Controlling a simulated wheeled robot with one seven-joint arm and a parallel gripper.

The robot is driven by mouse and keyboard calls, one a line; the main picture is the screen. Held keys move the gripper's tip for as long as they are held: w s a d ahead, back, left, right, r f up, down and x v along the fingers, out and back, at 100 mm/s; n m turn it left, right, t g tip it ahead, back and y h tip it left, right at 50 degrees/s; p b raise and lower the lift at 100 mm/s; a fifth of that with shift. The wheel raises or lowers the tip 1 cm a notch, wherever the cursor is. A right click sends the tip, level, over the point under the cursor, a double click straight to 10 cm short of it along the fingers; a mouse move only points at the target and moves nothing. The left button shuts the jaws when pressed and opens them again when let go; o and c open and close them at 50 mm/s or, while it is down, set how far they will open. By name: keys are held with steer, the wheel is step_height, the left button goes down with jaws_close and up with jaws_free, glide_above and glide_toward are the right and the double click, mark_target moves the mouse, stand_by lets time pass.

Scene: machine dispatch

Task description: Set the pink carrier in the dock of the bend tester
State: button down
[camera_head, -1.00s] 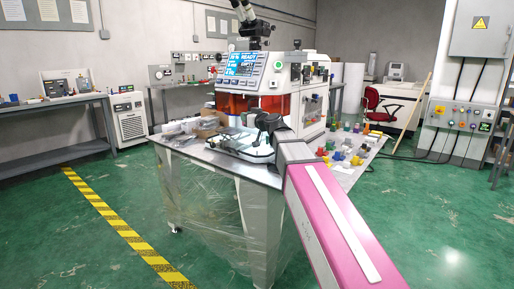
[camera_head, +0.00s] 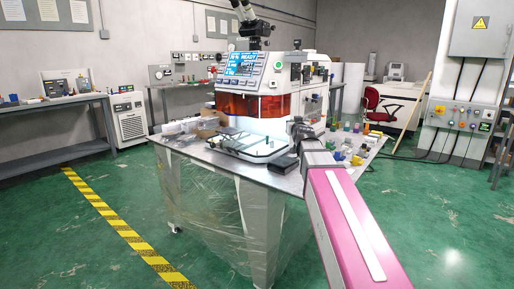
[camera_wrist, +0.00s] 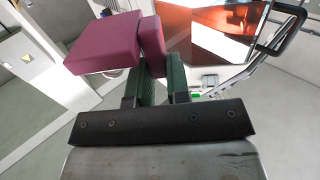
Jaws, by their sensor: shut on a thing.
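My gripper (camera_wrist: 162,82) has green fingers and is shut on the pink carrier (camera_wrist: 104,46), a magenta block with a wide flat part to the left. In the head view my gripper (camera_head: 297,130) is at the right of the white machine's front, above the bench; the carrier cannot be made out there. The machine (camera_head: 319,77) has an orange window and a lit display reading READY. A framed plate (camera_head: 240,148) with small upright pegs lies in front of the window. I cannot read a label naming the bend tester, nor tell for certain which part is its dock.
Several small coloured blocks (camera_head: 357,160) lie on the bench to the right of my arm. Grey items (camera_head: 181,126) lie at its left. A microscope (camera_head: 250,25) stands above the machine.

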steer(key=shift+s+d+m+h, duration=0.1)
steer(key=shift+d+m+h, duration=0.3)
steer(key=shift+d, duration=0.7)
